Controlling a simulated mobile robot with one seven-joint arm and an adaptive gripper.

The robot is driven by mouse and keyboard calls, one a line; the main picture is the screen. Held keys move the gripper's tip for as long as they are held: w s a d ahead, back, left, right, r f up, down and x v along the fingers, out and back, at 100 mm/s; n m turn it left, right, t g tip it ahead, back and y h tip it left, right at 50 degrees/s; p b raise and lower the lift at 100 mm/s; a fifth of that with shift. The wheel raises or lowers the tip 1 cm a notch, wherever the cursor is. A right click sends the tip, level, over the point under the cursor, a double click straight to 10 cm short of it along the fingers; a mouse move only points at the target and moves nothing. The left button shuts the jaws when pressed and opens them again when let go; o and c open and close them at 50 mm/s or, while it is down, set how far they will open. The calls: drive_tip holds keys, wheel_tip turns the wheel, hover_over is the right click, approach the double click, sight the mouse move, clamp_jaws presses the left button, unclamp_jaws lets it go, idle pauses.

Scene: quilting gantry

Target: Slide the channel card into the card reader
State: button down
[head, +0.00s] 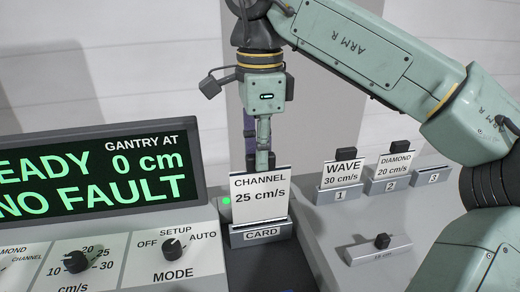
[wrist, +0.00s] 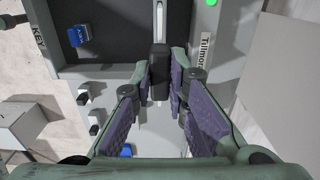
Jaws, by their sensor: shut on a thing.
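The channel card (head: 260,196) is white, reads "CHANNEL 25 cm/s" and stands upright at the card reader (head: 262,235), labelled "CARD". Its lower edge meets the reader's slot; how deep it sits I cannot tell. My gripper (head: 262,160) comes down from above and behind the card, shut on its top. In the wrist view, the card's black tab (wrist: 159,62) is between the purple-padded fingers, and the card shows as a thin edge-on strip (wrist: 159,18). A green light (head: 226,200) is lit left of the card.
At right, a rack (head: 385,188) holds the WAVE card (head: 342,172) in slot 1 and the DIAMOND card (head: 394,165) in slot 2; slot 3 is empty. The display (head: 95,175) reads "0 cm" and "NO FAULT". Knobs (head: 172,248) and a slider (head: 382,241) stand up nearby.

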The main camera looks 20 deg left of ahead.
sight(261, 190)
drive_tip(key=shift+f+b, duration=1.55)
drive_tip(key=shift+f, duration=1.25)
drive_tip(key=c, duration=1.5)
unclamp_jaws()
drive_tip(key=shift+r, duration=0.1)
